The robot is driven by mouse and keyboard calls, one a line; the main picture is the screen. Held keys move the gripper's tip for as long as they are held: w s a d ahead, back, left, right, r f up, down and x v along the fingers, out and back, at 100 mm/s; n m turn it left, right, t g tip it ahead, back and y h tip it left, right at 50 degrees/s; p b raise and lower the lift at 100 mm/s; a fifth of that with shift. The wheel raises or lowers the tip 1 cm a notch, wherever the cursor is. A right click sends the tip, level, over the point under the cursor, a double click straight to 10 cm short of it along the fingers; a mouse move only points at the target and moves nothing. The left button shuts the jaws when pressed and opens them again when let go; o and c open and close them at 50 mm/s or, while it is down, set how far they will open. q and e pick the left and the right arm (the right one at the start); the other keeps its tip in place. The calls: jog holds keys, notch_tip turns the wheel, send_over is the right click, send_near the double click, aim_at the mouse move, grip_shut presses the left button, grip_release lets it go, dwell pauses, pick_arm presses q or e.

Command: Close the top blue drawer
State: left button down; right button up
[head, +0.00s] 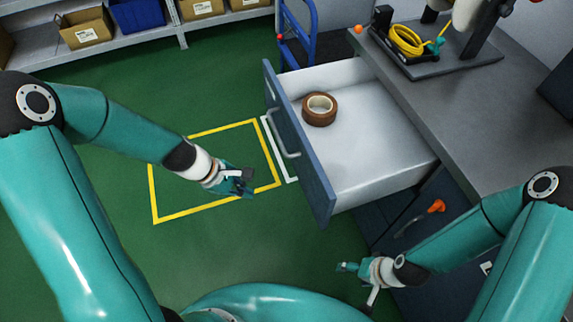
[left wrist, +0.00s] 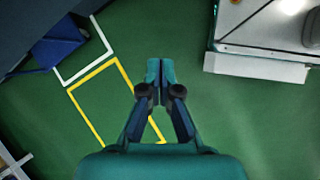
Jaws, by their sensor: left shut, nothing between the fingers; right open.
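The top blue drawer (head: 300,150) stands pulled far out of the grey-topped bench, its blue front facing left with a pale bar handle (head: 284,138) on it. Its white inside holds a brown roll of tape (head: 319,109) near the front. My left gripper (head: 244,182) is shut and empty, left of the drawer front and apart from it. It also shows shut in the left wrist view (left wrist: 154,72), over the green floor. My right gripper (head: 352,281) is open and empty, below the drawer near the lower cabinet front.
A lower blue cabinet front (head: 375,220) has an orange item (head: 436,206) at its handle. The bench top (head: 440,100) carries a yellow cable coil (head: 406,40). A blue ladder-like frame (head: 298,35) stands behind the drawer. Shelves with boxes (head: 85,28) line the back left. Floor left of the drawer is clear.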

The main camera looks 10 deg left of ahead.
pick_arm(q)
jog(key=w+a+r+n+t+h+b, duration=0.2)
jog(key=w+r+n+t, duration=0.1)
jog(key=w+r+n, duration=0.4)
jog(key=b, duration=0.2)
send_near(296, 159)
jog(key=shift+h, duration=0.3)
jog(key=x, duration=0.5)
jog(key=shift+a+f, duration=0.25)
jog(key=shift+f, duration=0.3)
jog(key=shift+w+d, duration=0.35)
jog(key=shift+d, duration=0.1)
pick_arm(e)
notch_tip(296, 159, down, 6)
jog(key=shift+r, duration=0.1)
